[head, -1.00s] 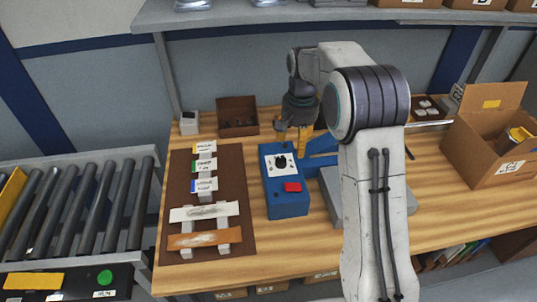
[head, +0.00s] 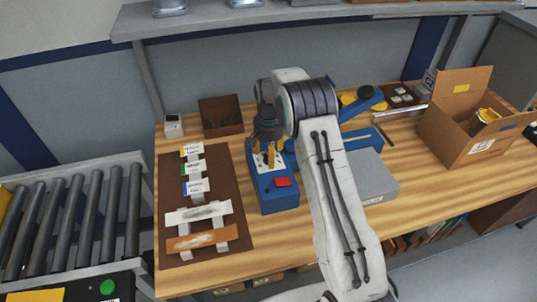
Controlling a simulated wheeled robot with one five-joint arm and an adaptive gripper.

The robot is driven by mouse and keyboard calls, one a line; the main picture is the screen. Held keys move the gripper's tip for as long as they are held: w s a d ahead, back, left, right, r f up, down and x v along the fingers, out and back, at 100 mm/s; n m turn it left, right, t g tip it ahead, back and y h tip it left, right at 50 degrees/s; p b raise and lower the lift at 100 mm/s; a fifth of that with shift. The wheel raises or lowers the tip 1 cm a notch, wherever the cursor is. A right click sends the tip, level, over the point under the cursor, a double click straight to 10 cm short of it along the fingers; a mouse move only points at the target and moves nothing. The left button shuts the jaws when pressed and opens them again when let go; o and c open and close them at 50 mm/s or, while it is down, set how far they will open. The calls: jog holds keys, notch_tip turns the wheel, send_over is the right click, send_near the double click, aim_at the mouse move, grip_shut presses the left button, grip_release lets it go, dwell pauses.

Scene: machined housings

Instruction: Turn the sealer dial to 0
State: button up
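The sealer's blue control box (head: 277,203) stands on the wooden bench, with a red button (head: 282,182) near its front. Its white dial plate (head: 261,165) is at the back of the top face. My gripper (head: 268,158) points down over this plate, its yellow fingers spread apart around the dial's place. The dial and its pointer are mostly hidden by the fingers, so I cannot read the setting or tell whether the fingers touch it. The sealer's blue arm (head: 362,139) and grey body (head: 372,180) are to the right, partly behind my arm.
A brown board (head: 172,183) with labelled cards and two strips lies left of the sealer. A small dark-brown bin (head: 221,117) and a white device (head: 173,126) stand behind. An open cardboard box (head: 455,135) is at right. A roller conveyor (head: 75,215) is at left.

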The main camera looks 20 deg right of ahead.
jog(key=shift+f, duration=0.7)
jog(key=shift+c, duration=0.2)
grip_shut()
